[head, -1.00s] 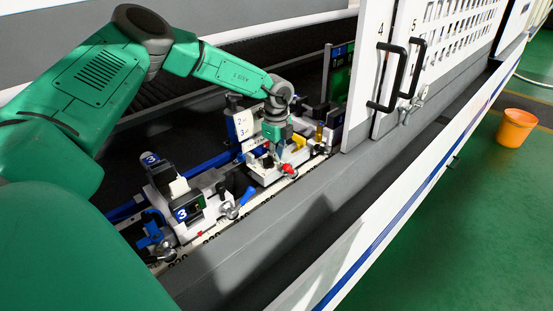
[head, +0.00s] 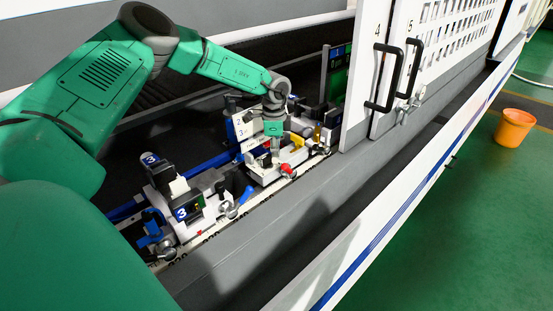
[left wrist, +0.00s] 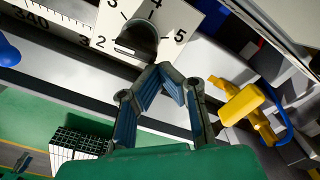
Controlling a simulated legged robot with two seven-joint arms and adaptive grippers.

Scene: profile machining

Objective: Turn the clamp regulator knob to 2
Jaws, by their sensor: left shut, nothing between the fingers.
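The clamp regulator knob (left wrist: 138,40) is dark and round on a white dial plate (left wrist: 180,18) marked 2, 3, 4 and 5 in the left wrist view. The 2 is at the lower left of the knob and the 5 at its right. I cannot tell for sure which number the knob points to. My left gripper (left wrist: 162,70) is shut and empty, its fingertips just below the knob in that view; I cannot tell whether they touch it. In the head view the left gripper (head: 275,160) points down at the white clamp unit, and the knob is too small to make out.
A yellow handle (left wrist: 240,102) lies right of the fingers in the left wrist view. A red-tipped lever (head: 288,171) is near the gripper in the head view. A second clamp unit marked 3 (head: 187,209) stands nearer. White doors (head: 378,75) with black handles stand right.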

